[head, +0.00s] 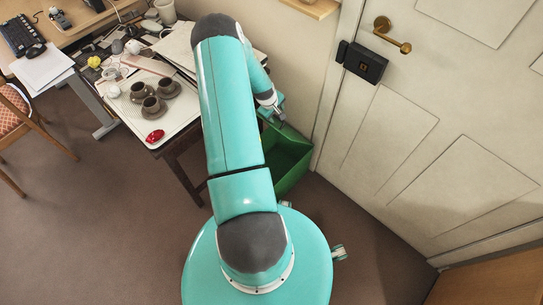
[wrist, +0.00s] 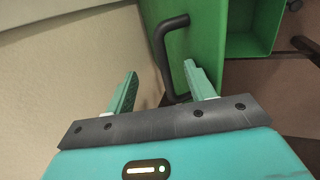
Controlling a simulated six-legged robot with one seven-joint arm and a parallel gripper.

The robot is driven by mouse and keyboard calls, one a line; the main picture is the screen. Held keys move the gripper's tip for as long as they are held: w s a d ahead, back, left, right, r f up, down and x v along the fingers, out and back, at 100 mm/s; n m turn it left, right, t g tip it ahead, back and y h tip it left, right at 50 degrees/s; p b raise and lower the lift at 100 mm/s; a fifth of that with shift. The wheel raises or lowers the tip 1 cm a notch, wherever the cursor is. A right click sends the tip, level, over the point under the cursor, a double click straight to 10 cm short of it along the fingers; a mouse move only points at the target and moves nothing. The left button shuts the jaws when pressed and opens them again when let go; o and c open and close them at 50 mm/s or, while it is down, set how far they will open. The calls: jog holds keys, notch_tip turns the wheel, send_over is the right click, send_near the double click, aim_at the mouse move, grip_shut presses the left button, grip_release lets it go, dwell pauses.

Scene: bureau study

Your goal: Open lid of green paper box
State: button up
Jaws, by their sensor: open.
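The green paper box (head: 289,184) stands on the floor between the desk and the door, and its inside shows from above. In the wrist view, a green panel (wrist: 205,38) with a dark bar handle (wrist: 163,58) lies beside an open green compartment (wrist: 253,22). The panel looks like the lid, but its tilt is hard to judge. My gripper (wrist: 160,69) is open, and the handle passes between its two fingers in the picture. I cannot tell whether they touch it. In the head view my gripper (head: 279,116) is at the box's upper edge, partly hiding it.
A side table (head: 183,118) with brown cups, a red object (head: 155,136) and papers stands left of my arm. A white door (head: 440,130) with a brass handle (head: 393,36) is at the right. Brown floor (head: 362,245) is clear in front of the door. A chair (head: 18,125) stands far left.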

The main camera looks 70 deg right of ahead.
jog(key=shift+w+a+r, duration=0.3)
jog(key=shift+a+r, duration=0.3)
jog(key=shift+r, duration=0.35)
jog(key=shift+w+a+r, duration=0.35)
jog(key=shift+a+r, duration=0.3)
jog(key=shift+r, duration=0.3)
jog(key=shift+w+a+r, duration=0.3)
jog(key=shift+a+r, duration=0.3)
jog(key=shift+r, duration=0.35)
